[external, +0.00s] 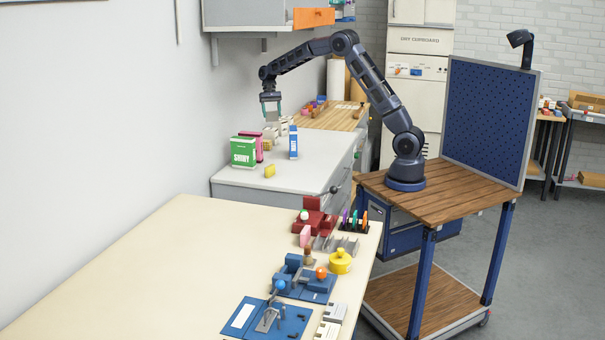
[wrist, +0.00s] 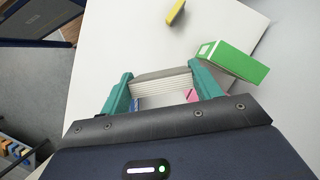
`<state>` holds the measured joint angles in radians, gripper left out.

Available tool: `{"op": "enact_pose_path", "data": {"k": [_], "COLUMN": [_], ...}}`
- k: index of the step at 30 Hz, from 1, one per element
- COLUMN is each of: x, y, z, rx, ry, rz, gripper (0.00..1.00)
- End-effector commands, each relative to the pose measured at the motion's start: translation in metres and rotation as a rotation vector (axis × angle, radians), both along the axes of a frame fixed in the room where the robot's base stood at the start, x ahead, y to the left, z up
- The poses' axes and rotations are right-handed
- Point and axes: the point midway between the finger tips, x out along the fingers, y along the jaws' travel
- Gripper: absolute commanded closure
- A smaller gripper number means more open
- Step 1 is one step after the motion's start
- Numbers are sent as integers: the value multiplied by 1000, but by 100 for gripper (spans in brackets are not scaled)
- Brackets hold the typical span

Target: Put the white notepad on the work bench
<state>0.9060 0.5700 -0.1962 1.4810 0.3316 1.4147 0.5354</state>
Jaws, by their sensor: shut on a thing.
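My gripper (external: 271,108) hangs above the far part of the grey-topped cabinet, near the wall. In the wrist view its teal fingers (wrist: 160,88) are shut on a white, ribbed-edged thing, which looks like the white notepad (wrist: 162,84). The notepad is held clear of the cabinet top; in the external view it is too small to make out surely. The cream-topped bench (external: 150,265) in the foreground, with tools along its right side, looks like the work bench. Its left and middle are bare.
On the grey cabinet (external: 325,160) stand a green box (external: 243,152), a pink box, a blue and white box (external: 293,143), small pale items and a yellow block (external: 270,171). Red and blue fixtures and a yellow pot (external: 340,262) line the cream bench's right edge. A wall cupboard hangs above.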

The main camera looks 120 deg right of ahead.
Motion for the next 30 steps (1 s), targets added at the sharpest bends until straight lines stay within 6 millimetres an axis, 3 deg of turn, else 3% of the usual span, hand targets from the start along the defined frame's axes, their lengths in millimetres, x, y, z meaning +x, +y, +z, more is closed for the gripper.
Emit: {"op": "enact_pose_path", "data": {"k": [1, 6, 15, 24, 30], "x": [-19, -77, -178, -237, -235], "y": [-16, -58, -115, -140, -138], "z": [0, 0, 1, 2, -30], "rx": [0, 6, 16, 22, 26], "ry": [0, -1, -4, -7, -5], "rz": [-53, -220, -488, -631, -630], "gripper": [63, 63, 63, 63, 63]}}
